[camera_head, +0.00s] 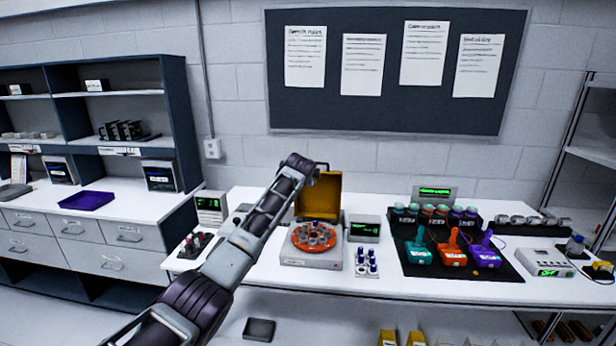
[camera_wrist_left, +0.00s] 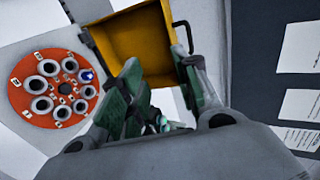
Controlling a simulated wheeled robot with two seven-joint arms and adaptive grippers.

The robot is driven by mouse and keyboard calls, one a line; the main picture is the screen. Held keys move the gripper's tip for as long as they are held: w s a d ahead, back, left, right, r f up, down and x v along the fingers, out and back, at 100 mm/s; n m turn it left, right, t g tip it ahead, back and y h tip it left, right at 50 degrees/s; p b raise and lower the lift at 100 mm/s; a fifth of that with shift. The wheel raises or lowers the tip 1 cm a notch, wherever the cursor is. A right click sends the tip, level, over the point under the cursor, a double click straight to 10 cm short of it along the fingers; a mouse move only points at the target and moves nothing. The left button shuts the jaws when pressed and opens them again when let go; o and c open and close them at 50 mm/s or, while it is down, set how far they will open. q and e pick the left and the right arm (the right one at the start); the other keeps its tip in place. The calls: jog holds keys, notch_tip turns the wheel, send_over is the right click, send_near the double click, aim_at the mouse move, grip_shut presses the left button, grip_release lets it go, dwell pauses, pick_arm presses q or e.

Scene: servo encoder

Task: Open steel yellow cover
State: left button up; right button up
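The yellow cover (camera_head: 322,196) stands raised, roughly upright, at the back of a grey device (camera_head: 311,260) with an orange round rotor (camera_head: 314,237). My left gripper (camera_head: 316,169) is at the cover's upper left edge, its fingers mostly hidden in the head view. In the left wrist view, the gripper (camera_wrist_left: 160,90) has its greenish fingers apart, with the yellow cover (camera_wrist_left: 140,42) just beyond and partly behind them. I cannot tell whether they touch it. The orange rotor (camera_wrist_left: 52,88) with its ring of holes lies exposed at left. My right gripper is not in view.
A small display box (camera_head: 364,228) and a rack of blue-capped vials (camera_head: 366,262) stand right of the device. A black mat (camera_head: 452,262) with coloured tools lies further right. Another display box (camera_head: 210,206) is at left. A wall board (camera_head: 395,115) hangs behind.

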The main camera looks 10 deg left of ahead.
pick_arm(q)
jog(key=shift+v, duration=0.85)
dwell(0.7)
